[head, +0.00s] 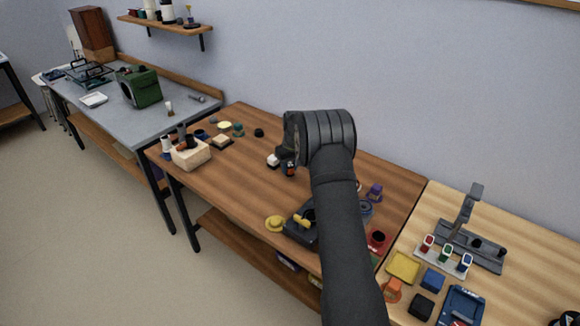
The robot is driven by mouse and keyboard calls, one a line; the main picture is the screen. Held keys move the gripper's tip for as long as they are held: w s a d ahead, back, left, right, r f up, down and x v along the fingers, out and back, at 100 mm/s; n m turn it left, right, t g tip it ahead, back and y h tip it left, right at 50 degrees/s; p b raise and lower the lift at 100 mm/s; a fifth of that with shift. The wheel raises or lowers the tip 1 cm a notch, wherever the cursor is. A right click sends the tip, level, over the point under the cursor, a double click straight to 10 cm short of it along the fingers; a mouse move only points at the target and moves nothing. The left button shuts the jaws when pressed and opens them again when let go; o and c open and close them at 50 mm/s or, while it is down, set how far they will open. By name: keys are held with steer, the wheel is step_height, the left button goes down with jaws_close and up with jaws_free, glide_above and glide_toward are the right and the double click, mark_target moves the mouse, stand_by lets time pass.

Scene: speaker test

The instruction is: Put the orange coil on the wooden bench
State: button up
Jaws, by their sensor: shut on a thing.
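My gripper (289,168) hangs over the brown wooden bench (330,180), toward its back middle. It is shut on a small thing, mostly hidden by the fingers. A speck of orange shows there, but I cannot tell whether it is the orange coil or how far it is above the bench top. A separate orange piece (391,291) sits on the light wood table (520,275) at the right; its exact shape is unclear. My dark forearm hides part of the brown bench.
A small white block (273,160) is just left of my gripper. A yellow piece (275,223), a purple piece (374,192) and a red cup-like piece (377,240) stand on the brown bench.

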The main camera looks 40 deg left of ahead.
mark_target(292, 180)
steer(key=o, duration=1)
steer(key=shift+f, duration=0.1)
steer(key=shift+c, duration=0.2)
steer(key=shift+o, duration=0.3)
step_height(292, 180, up, 12)
steer(key=d, duration=0.1)
steer(key=shift+s+d, duration=0.35)
